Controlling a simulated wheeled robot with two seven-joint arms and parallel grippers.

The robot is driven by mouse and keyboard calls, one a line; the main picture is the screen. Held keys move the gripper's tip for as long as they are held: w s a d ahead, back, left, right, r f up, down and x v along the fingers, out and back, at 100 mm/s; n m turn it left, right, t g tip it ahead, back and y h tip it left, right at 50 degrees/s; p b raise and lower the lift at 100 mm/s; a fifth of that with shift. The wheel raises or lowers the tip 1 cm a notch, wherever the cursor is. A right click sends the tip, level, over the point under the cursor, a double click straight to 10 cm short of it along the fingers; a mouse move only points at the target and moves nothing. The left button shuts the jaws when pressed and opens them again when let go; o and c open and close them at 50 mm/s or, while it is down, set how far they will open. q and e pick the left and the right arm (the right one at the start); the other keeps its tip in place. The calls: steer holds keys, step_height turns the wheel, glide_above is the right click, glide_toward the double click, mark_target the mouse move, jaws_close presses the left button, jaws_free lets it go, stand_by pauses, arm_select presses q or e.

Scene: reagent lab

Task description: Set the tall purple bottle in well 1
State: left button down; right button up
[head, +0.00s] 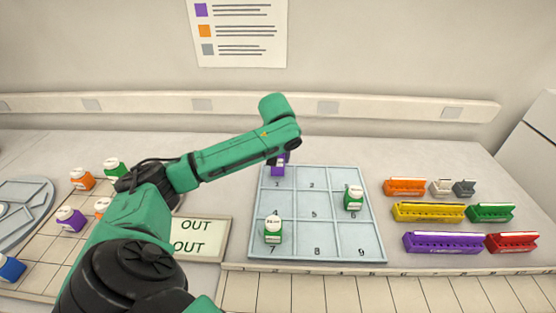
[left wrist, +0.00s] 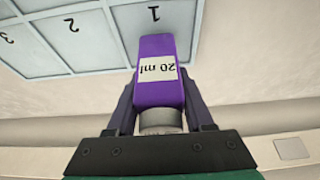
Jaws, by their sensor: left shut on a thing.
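The tall purple bottle (left wrist: 161,92) has a white "20 ml" label and a grey cap. My left gripper (left wrist: 163,112) is shut on it near the cap end, with one finger on each side. In the head view, the bottle (head: 278,170) shows partly below my wrist at the back left of the numbered tray (head: 316,258). Well 1 (left wrist: 140,14) is beside the bottle's base in the left wrist view, and its numeral is visible. The bottle overlaps the tray's back edge there; I cannot tell whether it touches. My right gripper is out of view.
A green bottle (head: 273,235) stands in well 7 and another (head: 353,203) in well 6. Several coloured racks, including a yellow one (head: 428,212), lie right of the tray. An "OUT" board (head: 195,226) and more bottles, one purple (head: 70,218), are at left.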

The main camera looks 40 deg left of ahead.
arm_select(q)
steer(key=shift+s+f, duration=0.1)
steer(key=shift+f, duration=0.65)
steer(key=shift+c, duration=1.4)
jaws_free()
steer(key=v, duration=1.2)
steer(key=shift+b, duration=0.3)
